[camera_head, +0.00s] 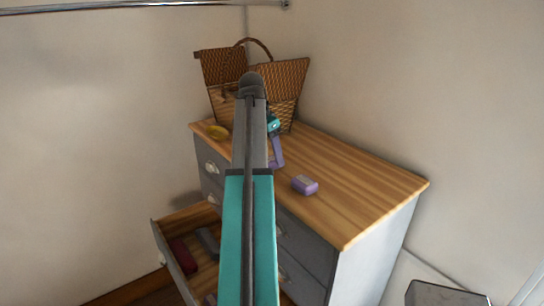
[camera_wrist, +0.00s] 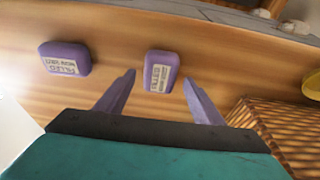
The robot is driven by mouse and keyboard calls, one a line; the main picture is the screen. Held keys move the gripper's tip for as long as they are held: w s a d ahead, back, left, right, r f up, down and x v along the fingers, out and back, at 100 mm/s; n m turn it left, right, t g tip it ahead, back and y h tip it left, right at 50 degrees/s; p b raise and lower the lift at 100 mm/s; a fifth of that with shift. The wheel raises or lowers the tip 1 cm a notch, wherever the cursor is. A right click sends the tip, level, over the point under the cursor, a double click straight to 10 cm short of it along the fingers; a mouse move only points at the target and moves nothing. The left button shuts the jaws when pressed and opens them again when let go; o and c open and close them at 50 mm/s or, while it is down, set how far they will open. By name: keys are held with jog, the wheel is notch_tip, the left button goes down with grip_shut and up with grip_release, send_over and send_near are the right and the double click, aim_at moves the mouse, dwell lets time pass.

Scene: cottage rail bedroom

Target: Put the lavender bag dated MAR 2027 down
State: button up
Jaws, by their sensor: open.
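Two lavender bags with pale labels lie on the wooden dresser top (camera_head: 365,190). In the wrist view one bag (camera_wrist: 161,72) is ahead, between the lines of my open fingers, and another bag (camera_wrist: 66,58) lies to its left. The label print is too small and turned to read the dates. In the head view one bag (camera_head: 305,185) lies right of my arm; the other is not clearly visible there. My gripper (camera_wrist: 159,78) is open with nothing held; whether its fingers touch the bag is unclear. In the head view my arm partly hides my gripper (camera_head: 276,150).
A wicker basket (camera_head: 280,80) with its lid up stands at the dresser's back, close by my gripper. A yellow object (camera_head: 218,132) lies before it. A drawer (camera_head: 186,218) stands open with dark red and grey items inside. The dresser top's right part is clear.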

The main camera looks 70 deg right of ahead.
jog(key=b+v, duration=0.4)
jog(key=v, duration=0.6)
jog(key=shift+r, duration=0.4)
jog(key=shift+w+a, duration=0.1)
jog(key=shift+a, duration=0.05)
dwell(0.4)
